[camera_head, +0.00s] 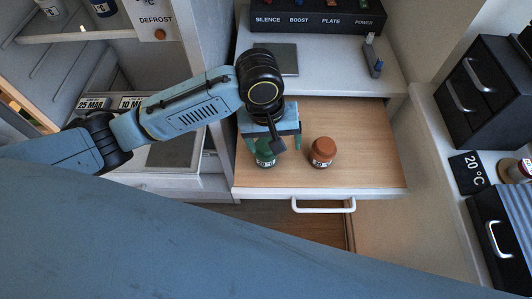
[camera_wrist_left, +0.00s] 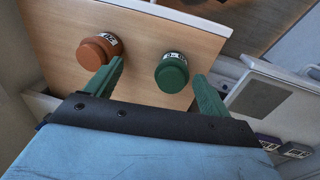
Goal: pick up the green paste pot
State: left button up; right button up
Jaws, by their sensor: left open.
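The green paste pot (camera_wrist_left: 172,73) stands in the open wooden drawer. In the head view the pot (camera_head: 264,158) is partly hidden by my left gripper (camera_head: 272,146), which is over it from above. In the left wrist view my left gripper (camera_wrist_left: 160,82) is open, with its green fingers apart. The pot shows beyond the fingertips, between them and nearer the right finger. Contact with the pot cannot be seen. My right gripper is in neither view.
A brown-orange pot (camera_head: 321,152) stands right of the green pot in the same drawer (camera_head: 370,160). The drawer has a white front handle (camera_head: 323,206). A white counter (camera_head: 330,75) lies behind, with a black labelled panel (camera_head: 320,16). Dark drawer units stand at the right.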

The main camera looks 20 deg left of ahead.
aim_at(263, 143)
pick_arm(q)
jog(key=w+a+n, duration=0.1)
jog(key=w+a+r+y, duration=0.1)
jog(key=w+a+n, duration=0.1)
jog(key=shift+a+r+n+y, duration=0.2)
jog(key=shift+r+n+y, duration=0.1)
jog(key=shift+r, duration=0.05)
jog(key=shift+a+f+g, duration=0.1)
jog(key=shift+a+g, duration=0.05)
jog(key=shift+g, duration=0.15)
notch_tip(263, 143, down, 8)
jog(key=shift+r+b, duration=0.2)
jog(key=shift+b, duration=0.4)
jog(key=shift+w+d+f+b, duration=0.1)
jog(key=shift+d+f+b, duration=0.1)
jog(key=shift+f, duration=1.15)
jog(key=shift+w+d+f+b, duration=0.1)
jog(key=shift+d+f+b, duration=0.1)
jog(key=shift+f, duration=1.15)
jog(key=shift+c, duration=0.2)
jog(key=shift+r, duration=0.1)
jog(key=c, duration=1.3)
